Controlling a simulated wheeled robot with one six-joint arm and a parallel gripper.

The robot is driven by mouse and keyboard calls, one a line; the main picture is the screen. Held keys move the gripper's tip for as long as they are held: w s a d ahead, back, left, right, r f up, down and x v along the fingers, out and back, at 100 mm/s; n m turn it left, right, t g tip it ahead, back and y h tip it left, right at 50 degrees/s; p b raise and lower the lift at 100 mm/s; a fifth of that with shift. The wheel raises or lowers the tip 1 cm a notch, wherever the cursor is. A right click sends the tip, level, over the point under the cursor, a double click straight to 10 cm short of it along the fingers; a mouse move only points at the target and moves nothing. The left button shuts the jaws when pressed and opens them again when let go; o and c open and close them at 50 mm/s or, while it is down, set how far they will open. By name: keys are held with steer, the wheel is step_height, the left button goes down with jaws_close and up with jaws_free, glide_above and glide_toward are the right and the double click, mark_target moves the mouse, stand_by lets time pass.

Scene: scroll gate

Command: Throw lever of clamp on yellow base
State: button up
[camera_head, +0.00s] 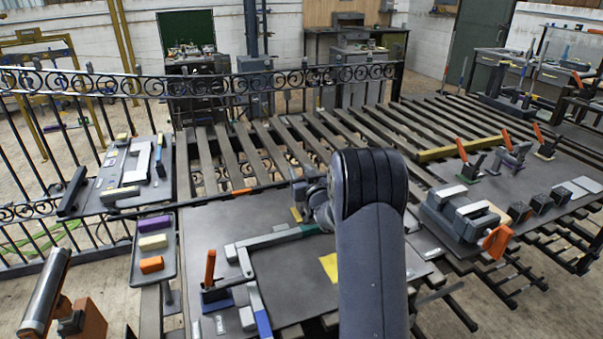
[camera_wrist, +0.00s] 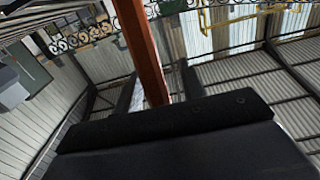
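A small yellow piece (camera_head: 297,214) shows on the dark worktable beside my gripper (camera_head: 312,198); it may be the clamp's yellow base, but my arm hides most of that spot. No lever on it can be made out in the head view. In the wrist view, a long orange-brown bar (camera_wrist: 143,50) rises behind a wide dark block that fills the bottom. I cannot tell whether the bar is a lever, or whether my gripper touches it.
A clamp with an upright orange lever (camera_head: 210,268) stands on a blue base at the front left. More orange-levered clamps (camera_head: 508,150) stand on the right table. Grey bars (camera_head: 270,240) and a yellow patch (camera_head: 328,266) lie on the worktable. An iron railing (camera_head: 90,90) stands behind.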

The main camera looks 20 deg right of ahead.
steer(key=shift+c, duration=0.4)
jaws_close()
